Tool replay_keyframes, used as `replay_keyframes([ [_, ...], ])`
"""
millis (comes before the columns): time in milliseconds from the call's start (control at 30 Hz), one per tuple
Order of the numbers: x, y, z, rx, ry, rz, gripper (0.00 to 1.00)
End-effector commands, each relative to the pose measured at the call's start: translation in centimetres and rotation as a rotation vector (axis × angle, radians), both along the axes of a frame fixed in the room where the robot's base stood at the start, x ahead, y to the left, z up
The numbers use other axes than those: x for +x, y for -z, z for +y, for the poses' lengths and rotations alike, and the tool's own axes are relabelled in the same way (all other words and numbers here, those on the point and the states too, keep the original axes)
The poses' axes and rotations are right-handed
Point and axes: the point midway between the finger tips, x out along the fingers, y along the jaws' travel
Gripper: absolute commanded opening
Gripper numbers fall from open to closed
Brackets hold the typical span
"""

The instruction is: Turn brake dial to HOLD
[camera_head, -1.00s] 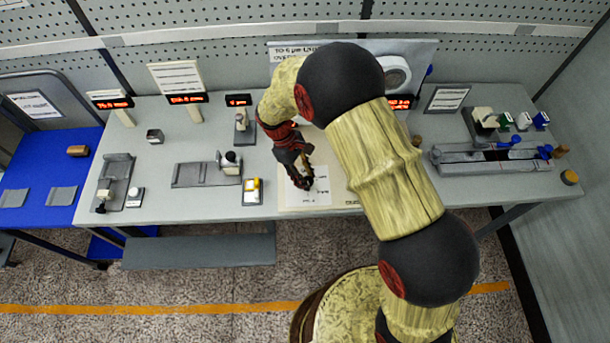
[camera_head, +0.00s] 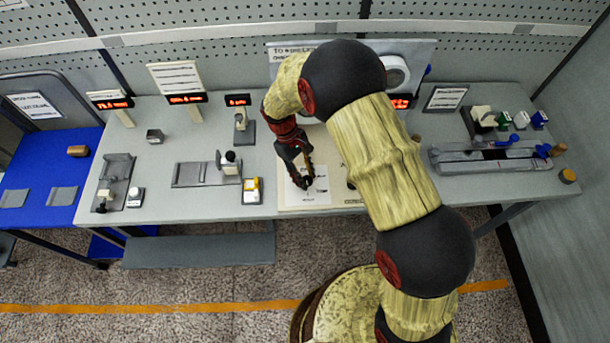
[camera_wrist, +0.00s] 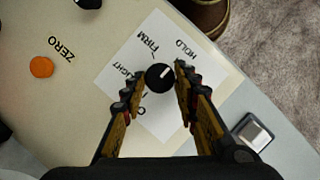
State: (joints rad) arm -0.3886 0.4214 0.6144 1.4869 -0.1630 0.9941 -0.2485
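The brake dial (camera_wrist: 160,77) is a round black knob on a white label card (camera_wrist: 154,115) in the wrist view. Its white pointer mark lies at the upper right, roughly toward the word HOLD (camera_wrist: 186,50). FIRM (camera_wrist: 147,42) stands above the knob; LIGHT, partly covered, is at its left. My gripper (camera_wrist: 158,73) is open, with one fingertip on each side of the knob and narrow gaps showing. Whether the fingertips are above or level with the knob is unclear. In the head view my gripper (camera_head: 305,184) is over the card, hiding the dial.
An orange button (camera_wrist: 41,67) marked ZERO is on the same cream panel. A small grey switch block (camera_wrist: 252,131) is at the lower right in the wrist view. The grey table (camera_head: 235,210) carries several fixtures left and right of the panel.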

Motion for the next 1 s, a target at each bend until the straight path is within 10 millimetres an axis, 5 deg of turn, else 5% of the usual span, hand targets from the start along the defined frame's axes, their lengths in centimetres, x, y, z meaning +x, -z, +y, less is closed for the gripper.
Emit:
replay_keyframes([
  [300, 0.0, 0.0, 0.0, 0.000, -0.001, 0.000, 0.47],
  [633, 0.1, -0.3, 0.1, 0.000, -0.001, -0.001, 0.47],
  [1000, 1.9, -6.1, 1.7, 0.002, -0.001, -0.003, 0.47],
])
